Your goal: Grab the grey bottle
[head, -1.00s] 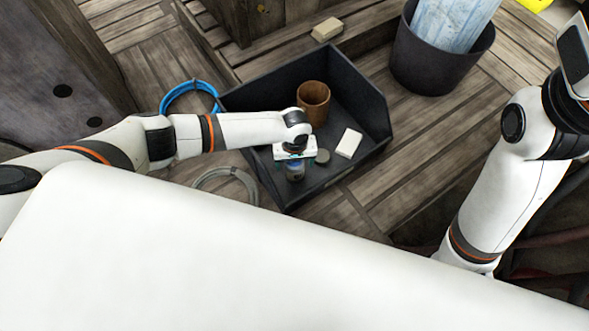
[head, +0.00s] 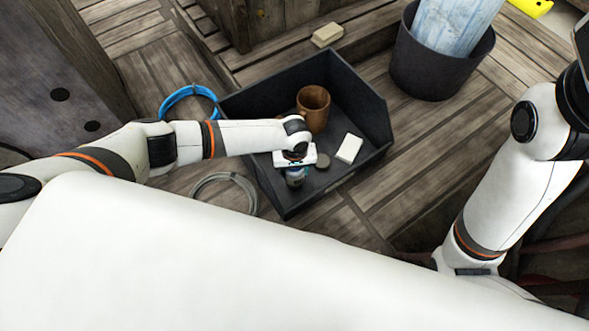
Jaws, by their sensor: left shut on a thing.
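The grey bottle (head: 295,180) is inside the dark open bin, near its left front side. My left gripper (head: 295,167) reaches in from the left and is shut on the bottle from above. The gripper body hides the bottle's top, and only a small part of the bottle shows below it. I cannot tell whether the bottle is clear of the bin floor. My right arm is at the right side, with its gripper out of the picture.
The dark bin (head: 357,167) also holds a brown mug (head: 313,108), a pale block (head: 349,148) and a small grey-green round thing (head: 322,161). Blue cable (head: 166,105) and grey cable (head: 252,190) coils lie left. A dark bucket (head: 437,82) stands behind right.

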